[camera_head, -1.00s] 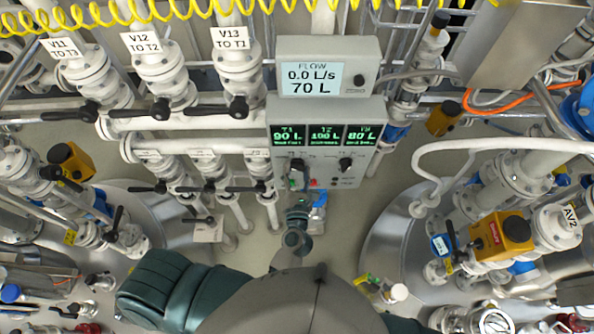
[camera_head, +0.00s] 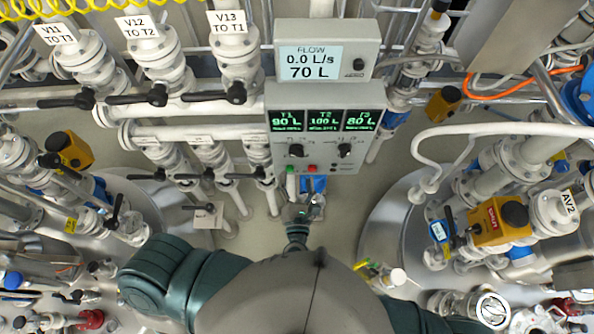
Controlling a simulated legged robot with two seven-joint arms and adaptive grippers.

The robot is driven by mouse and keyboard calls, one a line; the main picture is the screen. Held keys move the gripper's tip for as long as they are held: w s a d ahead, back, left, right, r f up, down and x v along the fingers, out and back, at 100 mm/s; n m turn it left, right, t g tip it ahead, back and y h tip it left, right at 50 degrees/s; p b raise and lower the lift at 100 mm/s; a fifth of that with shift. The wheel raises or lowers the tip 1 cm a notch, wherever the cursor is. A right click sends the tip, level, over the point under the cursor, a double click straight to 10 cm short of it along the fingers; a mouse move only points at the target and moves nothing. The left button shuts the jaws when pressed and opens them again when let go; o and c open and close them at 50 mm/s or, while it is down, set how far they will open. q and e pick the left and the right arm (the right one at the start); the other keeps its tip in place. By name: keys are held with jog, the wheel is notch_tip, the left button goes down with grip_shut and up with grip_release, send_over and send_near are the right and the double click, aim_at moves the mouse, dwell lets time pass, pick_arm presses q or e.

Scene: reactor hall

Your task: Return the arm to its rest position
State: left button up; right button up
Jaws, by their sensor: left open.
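My left gripper (camera_head: 303,209) shows small in the middle of the view, below the control panel (camera_head: 322,120) and just above my grey body. It is open, and I see nothing held in it. Its fingers are small and hard to make out. The dark green upper links of my left arm are at lower left, and part of the arm between them and the gripper is hidden behind my body. The gripper appears apart from the panel. My right gripper is not in view.
A flow display (camera_head: 316,62) reading 0.0 L/s and 70 L sits above the panel. Labelled valves, with V13 (camera_head: 231,35) nearest, fill the upper left. A yellow actuator (camera_head: 498,222) and white pipework stand at right. Bare floor (camera_head: 340,220) shows between the tanks.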

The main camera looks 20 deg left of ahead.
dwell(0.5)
pick_arm(q)
jog(key=d+f+m+g+h+b, duration=0.1)
jog(key=d+f+m+h, duration=0.2)
jog(key=f+m, duration=0.65)
jog(key=d+f+m+h+b, duration=0.2)
jog(key=d+f+m+h, duration=0.3)
jog(key=f, duration=0.7)
jog(key=s+a+f+m+g, duration=0.1)
jog(key=s+f+m+g, duration=0.15)
jog(key=f, duration=0.45)
jog(key=s+a+f+m+g+b, duration=0.1)
jog(key=s+f+m, duration=0.1)
jog(key=f+m, duration=0.3)
jog(key=s+a+f+m+g, duration=0.1)
jog(key=s+f+m+g, duration=0.1)
jog(key=f, duration=0.6)
jog(key=s+a+f+m+g+b, duration=0.1)
jog(key=s+a+f+m+g, duration=0.25)
jog(key=s+f, duration=0.35)
jog(key=s+a+f+m+g+b, duration=0.1)
jog(key=s+a+f+m+g, duration=0.1)
jog(key=s+a+f+m, duration=0.45)
jog(key=s+a+f+m+g+y+b, duration=0.1)
jog(key=s+a+f+m+g+y, duration=0.1)
jog(key=s+a+f, duration=0.7)
jog(key=shift+s+a+f+g+y, duration=0.25)
jog(key=shift+s+g+y, duration=0.25)
jog(key=shift+s+g, duration=0.7)
